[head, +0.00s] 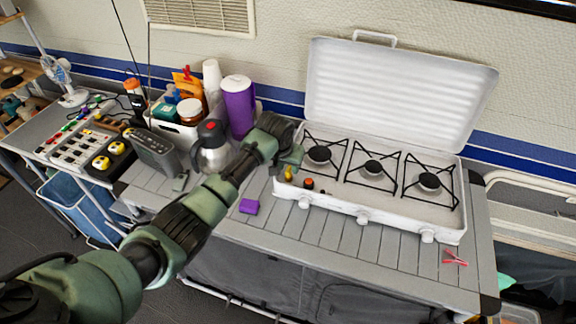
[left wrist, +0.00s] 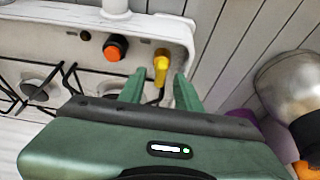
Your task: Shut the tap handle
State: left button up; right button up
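The tap handle (head: 288,174) is a small yellow lever at the left end of the white gas stove (head: 385,221). In the left wrist view the yellow handle (left wrist: 161,62) points toward my gripper from the stove's side panel. My left gripper (head: 292,160) is just above and beside the handle in the head view. In the left wrist view my left gripper (left wrist: 159,80) has its two green fingers apart, with the handle's end between or just beyond the tips. Contact cannot be told. My right gripper is not in view.
An orange-and-black knob (head: 308,183) sits beside the handle. The stove lid (head: 400,95) stands open behind several burners. A steel jug (head: 212,155), a purple pitcher (head: 238,108) and a purple block (head: 249,206) are left of the stove. The slatted counter front (head: 310,232) is mostly clear.

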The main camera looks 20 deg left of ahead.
pick_arm(q)
jog(key=shift+w+f, duration=0.15)
jog(key=shift+f, duration=0.2)
grip_shut()
